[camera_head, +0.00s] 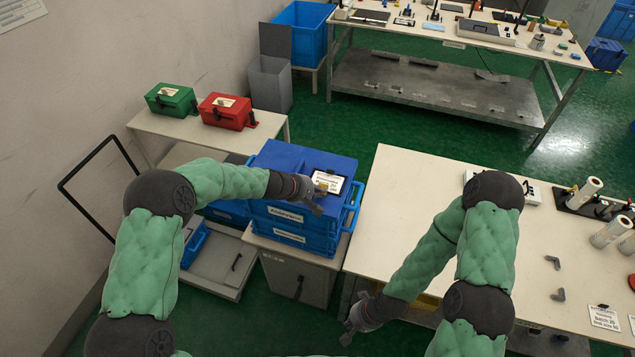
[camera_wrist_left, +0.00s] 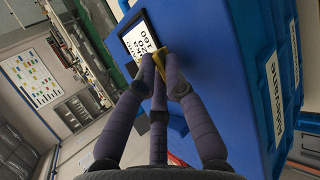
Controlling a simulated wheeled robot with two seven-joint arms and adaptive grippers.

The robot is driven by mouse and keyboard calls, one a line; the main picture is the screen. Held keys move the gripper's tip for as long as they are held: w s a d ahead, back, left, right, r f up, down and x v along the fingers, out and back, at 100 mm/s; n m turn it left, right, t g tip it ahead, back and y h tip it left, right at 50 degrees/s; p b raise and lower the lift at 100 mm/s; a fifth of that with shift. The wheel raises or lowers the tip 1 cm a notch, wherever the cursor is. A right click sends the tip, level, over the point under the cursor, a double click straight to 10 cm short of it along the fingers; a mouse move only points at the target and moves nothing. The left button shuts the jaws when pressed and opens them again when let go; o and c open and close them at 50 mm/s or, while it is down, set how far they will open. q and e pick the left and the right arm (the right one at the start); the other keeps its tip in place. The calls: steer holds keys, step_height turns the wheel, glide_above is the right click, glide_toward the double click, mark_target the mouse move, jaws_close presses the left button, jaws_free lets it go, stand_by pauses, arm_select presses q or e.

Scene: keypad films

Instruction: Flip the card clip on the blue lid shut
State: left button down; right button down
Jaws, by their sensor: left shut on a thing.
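The blue lid (camera_head: 283,158) tops a stack of blue crates on a grey cabinet. A black-framed white card (camera_head: 327,181) lies on the lid; the left wrist view shows its printed letters (camera_wrist_left: 141,42). The card clip (camera_wrist_left: 161,55) is a small yellow piece at the card's edge. My left gripper (camera_head: 318,206) is over the lid beside the card. In the left wrist view its fingers (camera_wrist_left: 160,68) close together on the clip and hide part of it. How far the clip is tilted is unclear. My right gripper (camera_head: 350,330) hangs low in front of the right table, apart from the lid.
A green case (camera_head: 171,99) and a red case (camera_head: 227,111) stand on a side table behind the crates. A long pale table (camera_head: 420,195) is close on the right. A blue handle (camera_head: 353,207) sticks out at the crates' right side.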

arm_select(q)
steer(key=shift+w+d+r+n+g+y+p, duration=0.2)
steer(key=shift+g+p, duration=0.25)
steer(key=shift+p, duration=2.3)
steer(key=shift+w+a+r+g+y+p, duration=0.2)
steer(key=shift+g+p, duration=0.3)
steer(key=shift+p, duration=2.25)
steer(key=shift+w+d+n+g+y+p, duration=0.15)
steer(key=shift+g+y+p, duration=0.25)
steer(key=shift+p, duration=2.35)
steer(key=shift+w+d+g+p, duration=0.1)
steer(key=shift+g+p, duration=0.25)
steer(key=shift+p, duration=0.6)
steer(key=shift+w+f+g+p, duration=0.2)
steer(key=shift+g+p, duration=0.1)
steer(key=shift+g, duration=0.1)
steer(key=shift+w+d+g+b, duration=0.1)
steer(key=shift+w+g+b, duration=0.05)
steer(key=shift+g+b, duration=0.2)
steer(key=g+b, duration=0.1)
steer(key=b, duration=0.1)
steer(key=y+b, duration=0.1)
steer(key=b, duration=0.1)
steer(key=shift+w+d+f+n+g+b, duration=0.1)
steer(key=shift+w+f+n+g+b, duration=0.2)
steer(key=shift+n+g+b, duration=0.1)
steer(key=shift+w+r+g+b, duration=0.1)
steer(key=shift+r+g+b, duration=0.2)
steer(key=shift+b, duration=0.75)
